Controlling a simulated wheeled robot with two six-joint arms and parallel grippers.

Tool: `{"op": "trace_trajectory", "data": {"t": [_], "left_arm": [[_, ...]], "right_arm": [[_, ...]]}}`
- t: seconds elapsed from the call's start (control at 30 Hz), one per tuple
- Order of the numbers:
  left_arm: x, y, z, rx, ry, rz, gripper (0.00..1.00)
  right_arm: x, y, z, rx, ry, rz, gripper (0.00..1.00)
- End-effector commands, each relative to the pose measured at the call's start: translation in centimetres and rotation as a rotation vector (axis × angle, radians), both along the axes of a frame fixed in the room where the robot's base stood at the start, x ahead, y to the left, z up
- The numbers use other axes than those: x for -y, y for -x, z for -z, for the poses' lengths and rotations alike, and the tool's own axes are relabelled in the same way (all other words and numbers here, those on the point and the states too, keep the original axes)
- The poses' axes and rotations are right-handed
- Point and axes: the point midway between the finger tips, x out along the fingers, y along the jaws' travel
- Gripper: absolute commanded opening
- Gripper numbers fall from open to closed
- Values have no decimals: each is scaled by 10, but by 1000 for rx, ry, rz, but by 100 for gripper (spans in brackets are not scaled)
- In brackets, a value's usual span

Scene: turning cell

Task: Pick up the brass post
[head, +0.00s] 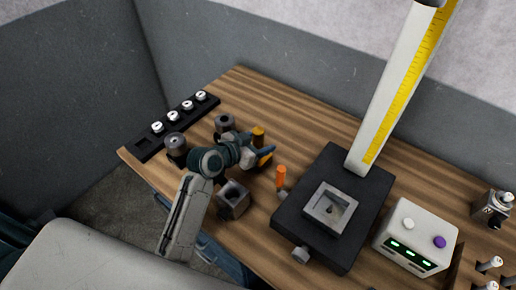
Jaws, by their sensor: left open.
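A brass-coloured post (258,132) stands on the wooden table, just behind my left gripper (265,154). Its lower part is partly hidden by the gripper. My left gripper is open, with its blue-tipped fingers pointing right, close to the post. I cannot tell whether the post is between the fingers or only beside them. A bright orange post (281,176) stands a little to the right and nearer, apart from the fingers. My right gripper is not in view.
A black base (301,222) with a square metal block (323,211) and tall yellow scale (414,80) stands right of the gripper. Grey blocks (233,200) sit around my left arm. A black rack (145,146) lies far left; a white control box (411,242) stands right.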

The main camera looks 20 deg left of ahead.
Motion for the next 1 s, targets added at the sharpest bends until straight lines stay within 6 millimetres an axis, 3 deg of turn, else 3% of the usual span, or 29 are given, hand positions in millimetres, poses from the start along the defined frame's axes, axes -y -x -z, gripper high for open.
{"op": "trace_trajectory", "data": {"t": [0.1,0.37,0.67,1.0], "left_arm": [[6,-9,3,0,2,-1,56],[6,-11,5,1,0,0,56],[6,-10,5,1,0,0,0],[6,-10,5,1,0,0,0]], "right_arm": [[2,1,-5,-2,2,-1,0],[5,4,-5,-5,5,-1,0],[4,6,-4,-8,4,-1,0],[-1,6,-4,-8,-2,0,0]]}}
